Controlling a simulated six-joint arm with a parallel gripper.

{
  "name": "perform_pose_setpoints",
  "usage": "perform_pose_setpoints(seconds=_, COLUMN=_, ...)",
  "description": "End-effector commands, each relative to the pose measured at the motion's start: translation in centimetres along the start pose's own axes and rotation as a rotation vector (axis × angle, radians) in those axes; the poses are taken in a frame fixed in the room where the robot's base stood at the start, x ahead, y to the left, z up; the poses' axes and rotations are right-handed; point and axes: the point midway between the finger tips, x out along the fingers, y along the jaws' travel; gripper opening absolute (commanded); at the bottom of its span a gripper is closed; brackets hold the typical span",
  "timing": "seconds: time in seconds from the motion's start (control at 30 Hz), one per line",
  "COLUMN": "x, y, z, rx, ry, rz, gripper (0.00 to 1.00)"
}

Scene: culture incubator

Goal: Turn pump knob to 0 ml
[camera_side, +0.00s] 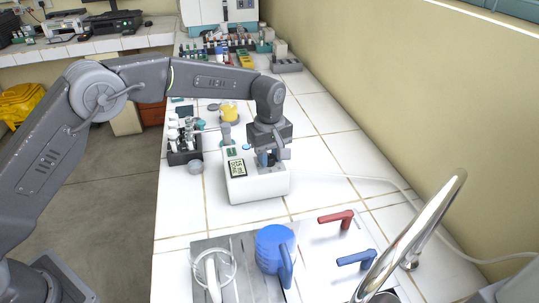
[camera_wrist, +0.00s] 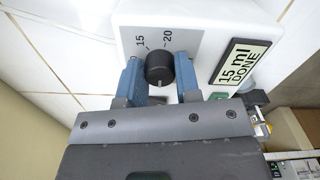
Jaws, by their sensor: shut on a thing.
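The pump (camera_side: 258,186) is a white box on the tiled bench in the side view. Its display (camera_wrist: 240,62) reads "15 ml DONE" in the wrist view. The round black pump knob (camera_wrist: 159,70) sits on the pump's grey dial panel, with the marks 15 and 20 visible beside it. In the side view my gripper (camera_side: 268,158) points down onto the pump's top and hides the knob.
A blue jug (camera_side: 274,248), a glass beaker (camera_side: 213,268), red and blue tap handles (camera_side: 337,218) and a curved metal faucet (camera_side: 420,225) are in front. A dark rack (camera_side: 184,152) with bottles stands left of the pump.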

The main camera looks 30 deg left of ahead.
Motion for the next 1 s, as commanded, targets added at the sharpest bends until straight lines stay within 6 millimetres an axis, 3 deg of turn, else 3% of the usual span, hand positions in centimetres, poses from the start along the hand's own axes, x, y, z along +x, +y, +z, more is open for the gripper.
perform_pose_setpoints(seconds=0.33, x=-0.17, y=0.07, z=-0.07, rx=-0.143, ry=0.002, rz=0.004, gripper=0.07)
perform_pose_setpoints(seconds=0.87, x=-0.18, y=0.06, z=-0.08, rx=-0.17, ry=0.001, rz=0.004, gripper=0.07)
perform_pose_setpoints(seconds=0.9, x=-0.18, y=0.06, z=-0.08, rx=-0.17, ry=0.001, rz=0.004, gripper=0.32)
perform_pose_setpoints(seconds=1.0, x=-0.16, y=0.05, z=-0.07, rx=-0.169, ry=0.001, rz=0.004, gripper=0.41)
